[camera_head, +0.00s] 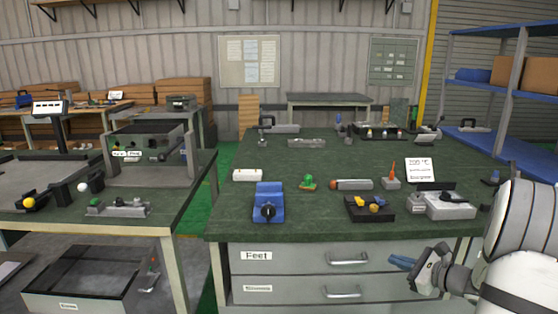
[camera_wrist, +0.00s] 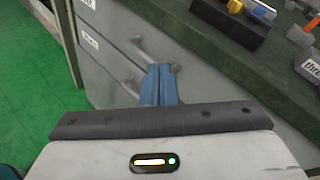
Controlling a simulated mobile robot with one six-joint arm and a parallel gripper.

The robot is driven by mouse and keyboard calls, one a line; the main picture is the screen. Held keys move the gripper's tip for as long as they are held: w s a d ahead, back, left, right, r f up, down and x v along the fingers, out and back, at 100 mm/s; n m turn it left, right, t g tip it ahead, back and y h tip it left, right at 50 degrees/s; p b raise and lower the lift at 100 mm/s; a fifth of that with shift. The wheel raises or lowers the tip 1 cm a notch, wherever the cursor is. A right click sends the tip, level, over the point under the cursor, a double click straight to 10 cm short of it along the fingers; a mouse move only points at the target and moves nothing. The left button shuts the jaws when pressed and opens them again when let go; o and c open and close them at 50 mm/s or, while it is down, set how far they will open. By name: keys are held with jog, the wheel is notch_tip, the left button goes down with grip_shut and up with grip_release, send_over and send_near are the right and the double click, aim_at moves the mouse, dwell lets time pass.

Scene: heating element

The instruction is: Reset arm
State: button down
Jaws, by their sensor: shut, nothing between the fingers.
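My gripper (camera_head: 403,262) is at the lower right of the head view, with my white arm behind it at the right edge. Its blue fingers are together and hold nothing. In the wrist view the blue fingers (camera_wrist: 158,84) point towards the grey drawer front and overlap a drawer handle (camera_wrist: 155,52) in the picture. I cannot tell whether they touch it. In the head view the gripper is in front of the workbench, below the level of its green top (camera_head: 300,215).
The bench drawers (camera_head: 290,257) are shut; the upper one is labelled "Feet". A blue device (camera_head: 268,203), a black block with yellow parts (camera_head: 370,208) and a grey device (camera_head: 447,206) stand near the front edge. Green floor (camera_wrist: 30,90) is clear left of the drawers.

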jog(key=s+a+r+n+g+p, duration=0.2)
jog(key=s+a+r+n+g, duration=0.15)
jog(key=a, duration=0.35)
jog(key=s+a+r+n+g+p, duration=0.2)
jog(key=s+a+r+n+g, duration=0.1)
jog(key=a+n, duration=0.25)
jog(key=s+a+r+n+g+p, duration=0.2)
jog(key=s+a+r+n+g, duration=0.15)
jog(key=a, duration=0.35)
jog(key=s+a+r+n+h+p, duration=0.1)
jog(key=s+r+n+h+p, duration=0.2)
jog(key=s+n, duration=0.3)
jog(key=s+a+r+n+h+p, duration=0.1)
jog(key=s+r+n+h+p, duration=0.3)
jog(key=s+n, duration=0.3)
jog(key=shift+s+a+r+h, duration=0.25)
jog(key=shift+s+r+h, duration=0.25)
jog(key=shift+s+r, duration=0.45)
jog(key=shift+f, duration=0.1)
